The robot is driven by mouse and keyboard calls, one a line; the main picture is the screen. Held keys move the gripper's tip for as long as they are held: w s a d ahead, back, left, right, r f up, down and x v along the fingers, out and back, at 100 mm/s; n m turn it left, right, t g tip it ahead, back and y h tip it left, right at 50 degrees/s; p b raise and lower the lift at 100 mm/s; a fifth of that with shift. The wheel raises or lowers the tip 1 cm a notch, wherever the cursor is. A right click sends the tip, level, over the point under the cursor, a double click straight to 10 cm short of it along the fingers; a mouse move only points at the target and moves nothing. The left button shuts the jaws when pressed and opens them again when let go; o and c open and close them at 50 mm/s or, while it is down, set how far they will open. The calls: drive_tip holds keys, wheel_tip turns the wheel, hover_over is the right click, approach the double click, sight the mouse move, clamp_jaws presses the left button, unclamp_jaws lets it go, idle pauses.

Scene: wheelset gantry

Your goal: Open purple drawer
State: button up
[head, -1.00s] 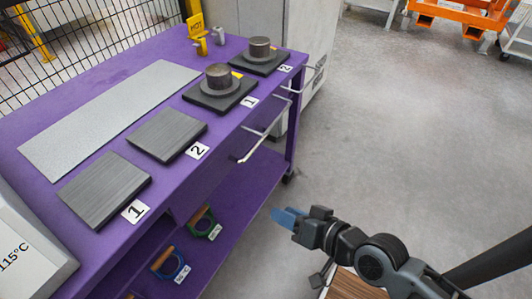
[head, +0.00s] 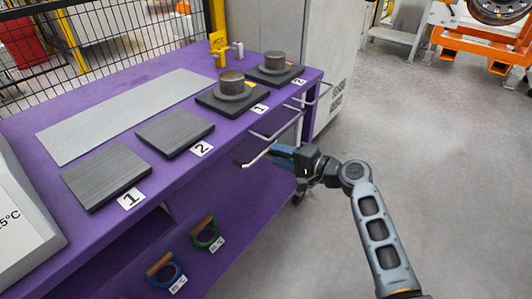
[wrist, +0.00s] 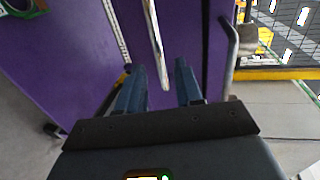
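The purple table (head: 225,140) has bar-shaped metal handles along its right-hand side. The nearer drawer handle (head: 290,124) sticks out below the tabletop, and a second handle (head: 319,94) is farther back. My gripper (head: 276,153) is at the near end of the nearer handle. In the wrist view my gripper (wrist: 160,82) is open, with its two blue fingers apart. The nearer handle's bar (wrist: 154,40) runs into the gap between them, and I cannot tell whether either finger touches it. The drawer front behind is purple, and I see no open gap.
Dark plates and cylindrical parts (head: 232,85) stand on the tabletop. A grey cabinet (head: 270,30) stands behind.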

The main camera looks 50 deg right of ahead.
sight(265, 150)
drive_tip(key=x, duration=0.5)
drive_tip(key=shift+w+f, duration=0.1)
drive_tip(key=shift+w, duration=0.25)
clamp_jaws()
